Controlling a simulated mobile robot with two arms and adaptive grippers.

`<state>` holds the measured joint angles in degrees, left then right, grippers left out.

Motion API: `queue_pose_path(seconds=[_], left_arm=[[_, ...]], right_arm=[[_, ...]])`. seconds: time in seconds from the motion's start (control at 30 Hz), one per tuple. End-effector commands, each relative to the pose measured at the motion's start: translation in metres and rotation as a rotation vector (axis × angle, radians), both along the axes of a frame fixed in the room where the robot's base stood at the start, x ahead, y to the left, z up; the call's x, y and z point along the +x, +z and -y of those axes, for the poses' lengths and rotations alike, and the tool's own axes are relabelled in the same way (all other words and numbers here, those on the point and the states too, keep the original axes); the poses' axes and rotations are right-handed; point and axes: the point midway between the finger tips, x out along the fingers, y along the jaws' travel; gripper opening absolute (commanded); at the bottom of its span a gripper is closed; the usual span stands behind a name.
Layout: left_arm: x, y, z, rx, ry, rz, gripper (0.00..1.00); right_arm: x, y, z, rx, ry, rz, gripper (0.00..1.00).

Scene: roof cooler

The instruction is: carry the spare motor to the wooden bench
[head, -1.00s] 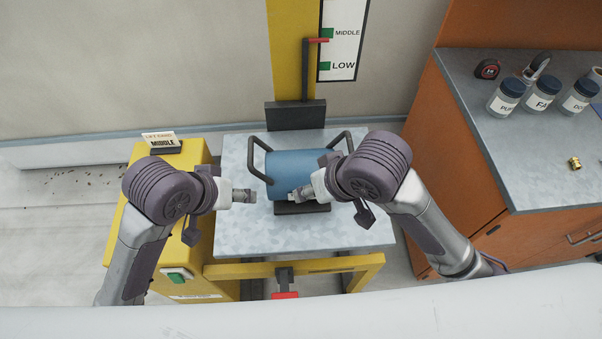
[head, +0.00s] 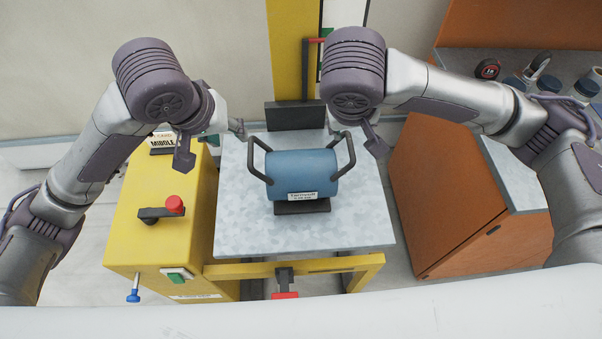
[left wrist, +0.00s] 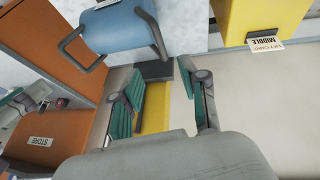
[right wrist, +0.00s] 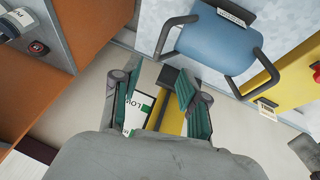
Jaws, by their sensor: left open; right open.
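The spare motor (head: 302,174) is a blue cylinder with a dark loop handle at each end. It rests upright on a dark foot on the grey lift platform (head: 345,230). It also shows in the left wrist view (left wrist: 120,30) and right wrist view (right wrist: 218,42). My left gripper (left wrist: 162,78) is open and empty, behind and left of the motor, apart from its handles. My right gripper (right wrist: 157,82) is open and empty beyond the motor's right side; its fingers are mostly hidden by my wrist in the head view.
A yellow mast (head: 290,50) stands behind the platform. An orange cabinet (head: 450,200) with a grey top holding jars (head: 587,84) stands right. Platform space around the motor is clear.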

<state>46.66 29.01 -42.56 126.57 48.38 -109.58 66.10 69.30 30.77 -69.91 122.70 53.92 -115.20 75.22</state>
Motion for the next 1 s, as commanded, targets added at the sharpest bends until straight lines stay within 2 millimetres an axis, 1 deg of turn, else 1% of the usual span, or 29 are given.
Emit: queue_pose_path(seconds=[0.13, 0.27, 0.37, 0.6, 0.8, 1.0], left_arm=[[0.001, -0.003, 0.001, -0.002, -0.001, -0.001, 0.43], [0.006, -0.014, 0.003, -0.002, 0.001, -0.001, 0.43], [0.011, -0.027, 0.005, 0.0, 0.0, -0.002, 0.43], [0.029, -0.072, 0.014, 0.0, 0.0, -0.003, 0.43], [0.042, -0.103, 0.02, 0.0, -0.001, -0.001, 0.43], [0.05, -0.121, 0.024, -0.001, -0.002, -0.001, 0.43]], right_arm=[[0.001, -0.004, 0.0, 0.002, 0.002, -0.001, 0.43], [0.005, -0.015, 0.001, 0.006, 0.001, -0.004, 0.43], [0.01, -0.029, 0.005, 0.004, -0.001, -0.007, 0.43], [0.03, -0.071, 0.015, -0.001, 0.0, -0.002, 0.43], [0.043, -0.102, 0.021, 0.0, 0.001, 0.0, 0.43], [0.051, -0.121, 0.024, 0.001, 0.002, 0.001, 0.43]])
